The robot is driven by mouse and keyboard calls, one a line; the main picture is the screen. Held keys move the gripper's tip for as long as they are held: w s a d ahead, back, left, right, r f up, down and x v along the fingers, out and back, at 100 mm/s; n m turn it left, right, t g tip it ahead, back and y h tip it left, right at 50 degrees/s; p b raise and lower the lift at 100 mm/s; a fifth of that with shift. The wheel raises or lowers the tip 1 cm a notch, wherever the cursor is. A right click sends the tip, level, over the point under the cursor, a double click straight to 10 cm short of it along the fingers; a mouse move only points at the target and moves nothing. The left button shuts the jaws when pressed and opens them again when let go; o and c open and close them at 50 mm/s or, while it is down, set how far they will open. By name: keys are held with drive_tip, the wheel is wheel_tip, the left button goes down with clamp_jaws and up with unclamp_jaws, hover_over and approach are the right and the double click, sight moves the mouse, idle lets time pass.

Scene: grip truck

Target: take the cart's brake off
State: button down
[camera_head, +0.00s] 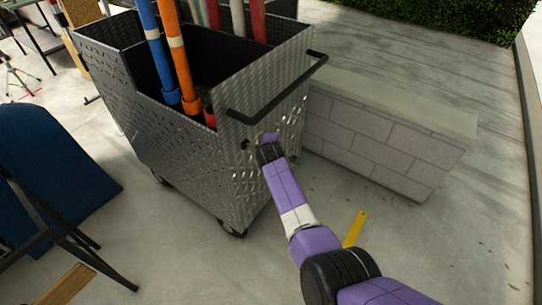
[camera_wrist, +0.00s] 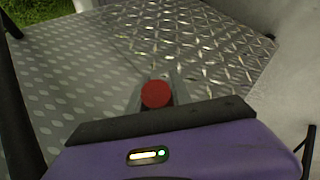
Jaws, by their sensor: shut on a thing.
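The cart (camera_head: 200,155) is a tall box of diamond-plate metal on casters, with a black push handle (camera_head: 280,88) on its near end. My gripper (camera_head: 268,140) is up against that end, below the handle. In the wrist view, a round red knob (camera_wrist: 156,94) sits between the grey fingers of my gripper, in front of the diamond plate. My gripper is shut on this knob, which looks like the end of the brake control. In the head view my gripper hides the knob, so its position cannot be told there.
Blue, orange and red poles (camera_head: 178,55) stand up out of the cart. A low grey block wall (camera_head: 370,140) is close on the right. A blue board (camera_head: 45,165) and a black folding frame (camera_head: 75,235) are at left. A yellow strip (camera_head: 355,229) lies on the floor.

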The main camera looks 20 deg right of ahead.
drive_tip(key=shift+w+a+r+g+h, duration=0.15)
drive_tip(key=shift+r+g+h, duration=0.15)
drive_tip(key=shift+r+g, duration=0.25)
drive_tip(key=shift+r+n, duration=0.1)
drive_tip(key=shift+n, duration=0.2)
drive_tip(key=c, duration=1.2)
unclamp_jaws()
drive_tip(key=shift+o, duration=0.2)
drive_tip(key=p+v, duration=0.1)
drive_tip(key=v, duration=0.6)
drive_tip(key=shift+s+r, duration=0.25)
drive_tip(key=shift+a, duration=0.15)
